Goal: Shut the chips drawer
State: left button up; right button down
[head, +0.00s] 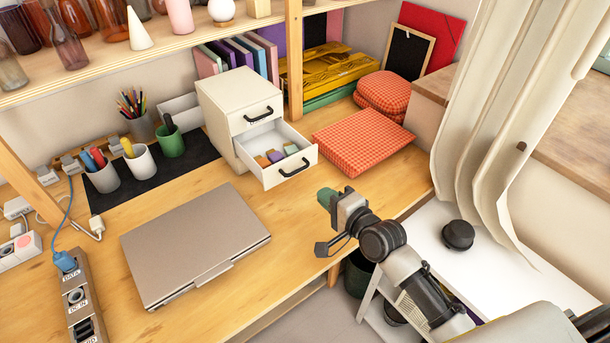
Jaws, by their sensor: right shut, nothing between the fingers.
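A small white drawer unit (230,92) stands on the wooden desk. Its upper drawer, with a black handle, is shut. The drawer below it (299,173) is pulled out towards the front right, and several small coloured blocks (275,156) lie in it. I take this to be the chips drawer; I see no label. My right gripper (327,199) is in front of and below the open drawer's front, apart from it, near the desk's front edge. It is shut and empty, with a green tip showing. My left gripper is out of view.
A closed laptop (195,240) lies left of my right gripper. Red checked cushions (362,140) lie right of the open drawer. Pen cups (140,162) stand on a dark mat at left. A pale curtain (490,130) hangs at right.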

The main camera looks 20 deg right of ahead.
aim_at(271, 150)
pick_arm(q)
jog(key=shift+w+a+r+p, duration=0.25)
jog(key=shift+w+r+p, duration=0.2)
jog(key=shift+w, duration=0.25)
pick_arm(e)
jog(key=r+x, duration=0.1)
jog(key=x, duration=0.6)
jog(key=shift+w+a, duration=0.2)
jog(key=shift+w, duration=0.1)
